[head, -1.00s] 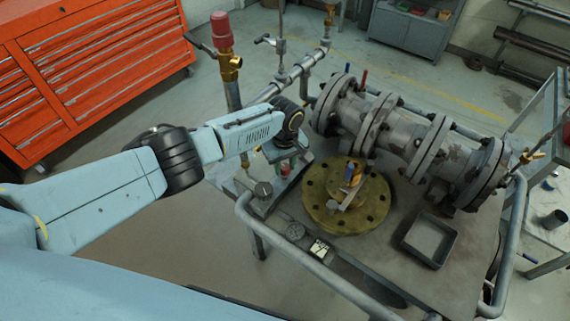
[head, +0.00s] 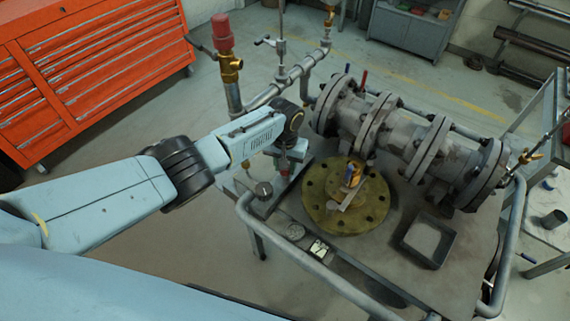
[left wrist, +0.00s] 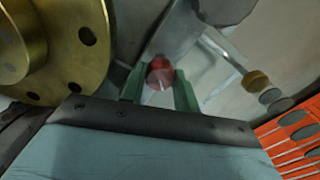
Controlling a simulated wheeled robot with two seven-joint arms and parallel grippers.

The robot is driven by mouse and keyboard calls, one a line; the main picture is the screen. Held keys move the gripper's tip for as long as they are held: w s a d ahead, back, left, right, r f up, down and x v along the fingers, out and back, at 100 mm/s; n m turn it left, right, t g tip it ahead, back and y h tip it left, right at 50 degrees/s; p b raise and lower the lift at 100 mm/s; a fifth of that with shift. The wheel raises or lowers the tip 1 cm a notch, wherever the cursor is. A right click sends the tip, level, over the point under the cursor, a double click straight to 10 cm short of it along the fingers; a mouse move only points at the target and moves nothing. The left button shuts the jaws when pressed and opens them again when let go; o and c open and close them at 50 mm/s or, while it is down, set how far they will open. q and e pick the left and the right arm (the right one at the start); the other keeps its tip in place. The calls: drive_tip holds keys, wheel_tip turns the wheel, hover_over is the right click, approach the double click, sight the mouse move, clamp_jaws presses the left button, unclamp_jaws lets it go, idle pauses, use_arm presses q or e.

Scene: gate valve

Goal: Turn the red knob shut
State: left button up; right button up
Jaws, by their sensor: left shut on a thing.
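The red knob (left wrist: 160,73) shows in the left wrist view between the two green fingers of my left gripper (left wrist: 159,82). The fingers lie on both sides of it, and the gripper is shut on it. A pale line marks the knob's face. In the head view my left gripper (head: 287,163) points down at the left edge of the bench, beside the brass flange. The knob shows there only as a small bit of red under the wrist, mostly hidden. My right gripper is not in view.
A round brass flange (head: 324,207) with small items on it lies just right of the gripper. The grey flanged valve pipe (head: 404,140) lies behind it. An open square tray (head: 447,255) sits at the right. A tubular rail (head: 300,262) edges the bench. A red-topped pipe (head: 222,32) stands behind my arm.

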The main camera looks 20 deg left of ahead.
use_arm(q)
drive_tip(key=m, duration=0.4)
drive_tip(key=shift+s+m, duration=0.1)
drive_tip(key=shift+m, duration=0.2)
drive_tip(key=m, duration=0.4)
drive_tip(key=shift+f+m, duration=0.1)
drive_tip(key=shift+m, duration=0.2)
drive_tip(key=o, duration=1)
drive_tip(key=shift+c, duration=0.2)
wheel_tip(320, 180, up, 14)
drive_tip(key=p, duration=0.2)
drive_tip(key=shift+f+p, duration=0.25)
drive_tip(key=shift+p, duration=0.05)
